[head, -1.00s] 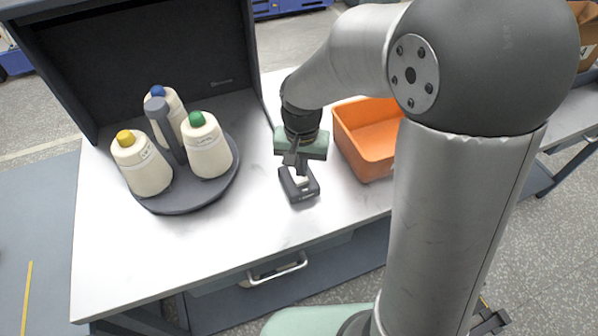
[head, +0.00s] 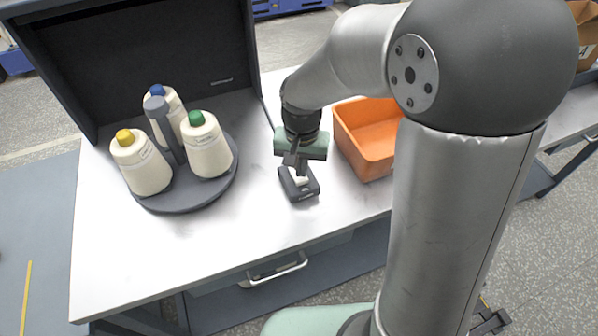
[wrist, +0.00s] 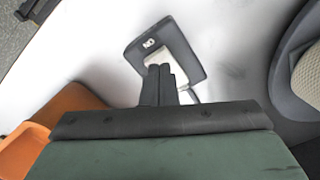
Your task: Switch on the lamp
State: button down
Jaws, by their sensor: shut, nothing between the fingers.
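A small dark switch box (head: 306,192) with a white rocker stands on the pale table, below my gripper (head: 297,172). The wrist view shows the switch box (wrist: 188,40) tilted, with a white marking that looks like "ON" at its far end. My gripper's fingers (wrist: 159,72) are shut and empty. Their tips overlap the near part of the white rocker (wrist: 172,62) in that view, hiding some of it. I cannot tell whether they touch it. A dark hooded booth (head: 150,60) stands at the back; no lit lamp can be made out inside.
A round dark tray (head: 190,203) with three cream bobbins, topped yellow, blue and green, stands left of the switch box. An orange bin (head: 365,145) stands close on the right. The table's front left (head: 125,255) is clear. A drawer handle (head: 277,269) is below the front edge.

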jog(key=shift+f+b, duration=0.6)
jog(key=shift+f, duration=0.25)
jog(key=shift+r, duration=0.2)
jog(key=shift+r+p, duration=2.65)
jog(key=shift+r, duration=0.8)
jog(key=s+d+r+n, duration=0.1)
jog(key=s+d+r, duration=0.1)
jog(key=s+d, duration=0.4)
jog(key=s+d+r+n, duration=0.1)
jog(key=s+d+r, duration=0.1)
jog(key=s+d, duration=0.4)
jog(key=s, duration=0.4)
jog(key=shift+r+t, duration=0.3)
jog(key=shift+r, duration=0.1)
